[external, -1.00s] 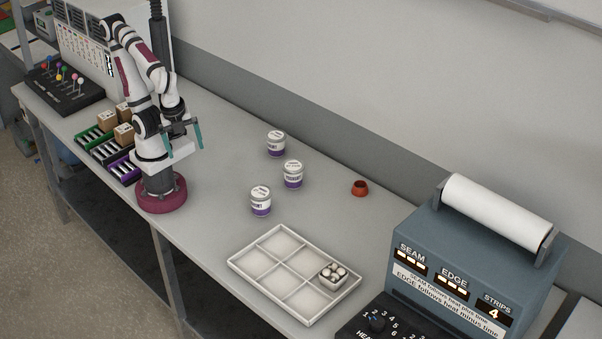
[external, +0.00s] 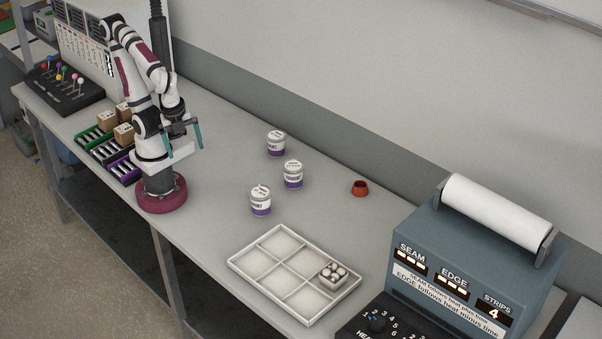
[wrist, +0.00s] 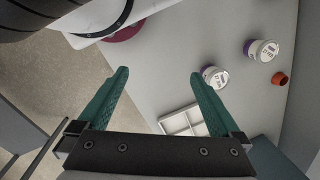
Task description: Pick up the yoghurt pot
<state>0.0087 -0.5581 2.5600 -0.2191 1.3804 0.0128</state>
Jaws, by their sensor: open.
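Three white yoghurt pots with purple bands stand upright on the grey bench: a back one (external: 276,143), a middle one (external: 293,174) and a front one (external: 260,201). Which of them the task means I cannot tell. My gripper (external: 184,142) is open and empty, raised near my base, to the left of the pots and apart from them. In the wrist view, my gripper's two green fingers (wrist: 158,75) are spread wide. Two pots show beyond the right finger, one partly behind it (wrist: 215,77) and one farther right (wrist: 262,52).
A white divided tray (external: 240,263) lies in front of the pots, with a small white carton (external: 333,275) in one compartment. A small red-orange cup (external: 360,188) stands right of the pots. A blue-grey machine (external: 470,265) stands at right. Bins with boxes (external: 110,140) lie at left.

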